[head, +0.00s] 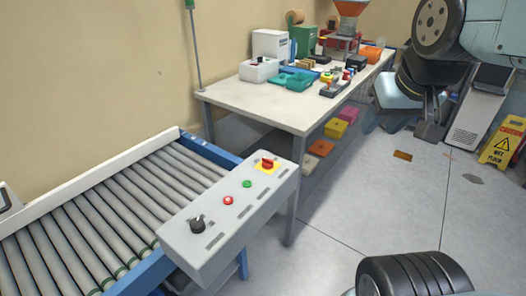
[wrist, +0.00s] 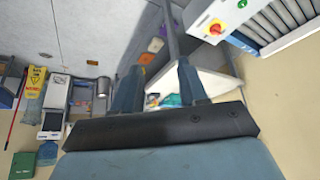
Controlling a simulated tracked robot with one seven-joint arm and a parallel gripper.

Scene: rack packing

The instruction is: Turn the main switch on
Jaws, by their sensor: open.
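The main switch appears to be the red knob on a yellow plate (head: 267,163) at the far end of the grey control box (head: 232,232). The switch also shows near the upper right of the wrist view (wrist: 214,28). I cannot tell its exact turn angle. A green button (head: 247,184), a red button (head: 228,200) and a black rotary knob (head: 197,226) sit along the same box. My gripper (wrist: 160,66) is open and empty, its two fingers apart. It is well away from the switch. In the head view my arm is at the upper right.
A roller conveyor (head: 100,215) with blue rails lies beside the box. A worktable (head: 290,112) behind carries bins and small equipment. A yellow wet-floor sign (head: 501,140) stands at right. The floor right of the box is mostly clear.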

